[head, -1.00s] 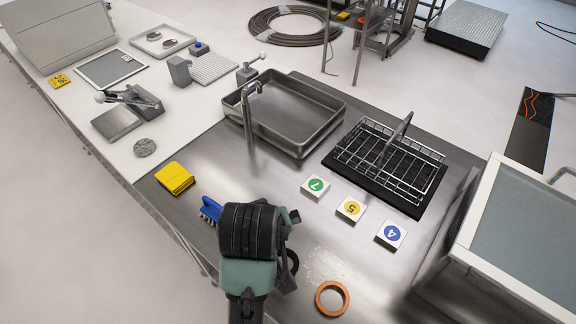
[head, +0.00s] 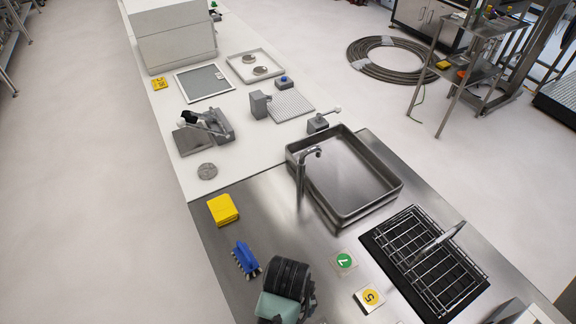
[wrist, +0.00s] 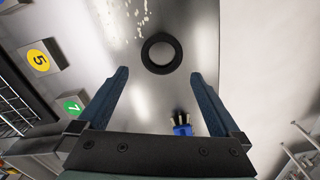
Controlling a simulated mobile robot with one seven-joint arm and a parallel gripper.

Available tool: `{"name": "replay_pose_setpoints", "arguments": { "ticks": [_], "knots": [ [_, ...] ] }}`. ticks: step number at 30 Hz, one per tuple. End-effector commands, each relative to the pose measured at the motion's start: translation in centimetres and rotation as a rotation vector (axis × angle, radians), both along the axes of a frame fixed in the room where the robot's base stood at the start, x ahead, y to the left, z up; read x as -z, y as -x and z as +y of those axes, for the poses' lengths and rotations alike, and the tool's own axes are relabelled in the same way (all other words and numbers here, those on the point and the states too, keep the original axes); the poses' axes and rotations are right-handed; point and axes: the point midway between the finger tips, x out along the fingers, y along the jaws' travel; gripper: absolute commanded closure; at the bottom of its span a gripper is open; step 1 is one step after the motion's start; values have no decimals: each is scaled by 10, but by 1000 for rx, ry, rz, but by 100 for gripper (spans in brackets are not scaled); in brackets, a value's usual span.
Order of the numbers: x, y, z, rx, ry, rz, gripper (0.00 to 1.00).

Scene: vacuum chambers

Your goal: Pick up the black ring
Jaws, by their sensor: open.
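The black ring (wrist: 161,72) lies flat on the steel worktop, near the top middle of the wrist view. My gripper (wrist: 159,76) is open and empty, with its two dark blue fingers spread on either side of the picture below the ring. The ring sits ahead of the fingertips, roughly centred between them, and no finger visibly touches it. In the head view my dark wrist (head: 288,278) is at the bottom middle. It hides the fingertips, and I cannot make out the ring there.
Number blocks, green (head: 344,262) and yellow (head: 370,298), stand to the right.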

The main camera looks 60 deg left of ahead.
Motion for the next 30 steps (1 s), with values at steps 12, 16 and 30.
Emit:
{"name": "replay_pose_setpoints", "arguments": {
  "ticks": [12, 16, 30],
  "knots": [
    [42, 7, -6, 0, 1, 2, 0],
    [56, 6, -5, 0, -1, 0, 0],
    [61, 5, -5, 1, -1, -2, 29]
  ]
}}
